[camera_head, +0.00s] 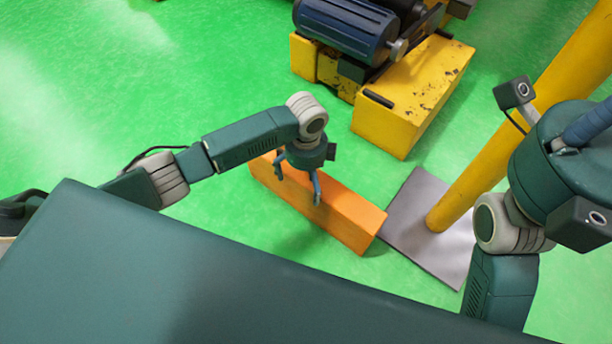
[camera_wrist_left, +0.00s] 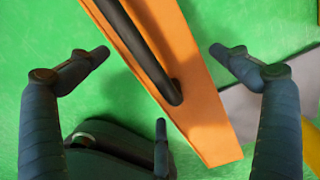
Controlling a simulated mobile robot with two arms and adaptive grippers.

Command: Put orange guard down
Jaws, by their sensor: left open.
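The orange guard (camera_head: 345,217) is a long block on the green floor in the head view. Its right end lies close to a grey plate. In the left wrist view the guard (camera_wrist_left: 207,103) runs diagonally, with a dark bar-like handle (camera_wrist_left: 145,55) along its upper side. My left gripper (camera_head: 298,190) is over the guard, fingers pointing down. In the left wrist view it (camera_wrist_left: 158,58) is open, with a finger on each side of the guard and gaps between them and it.
A yellow post (camera_head: 520,120) rises from the grey plate (camera_head: 408,222) right of the guard. A yellow machine base (camera_head: 400,118) with a blue motor (camera_head: 345,28) stands behind. Open green floor (camera_head: 90,110) lies to the left.

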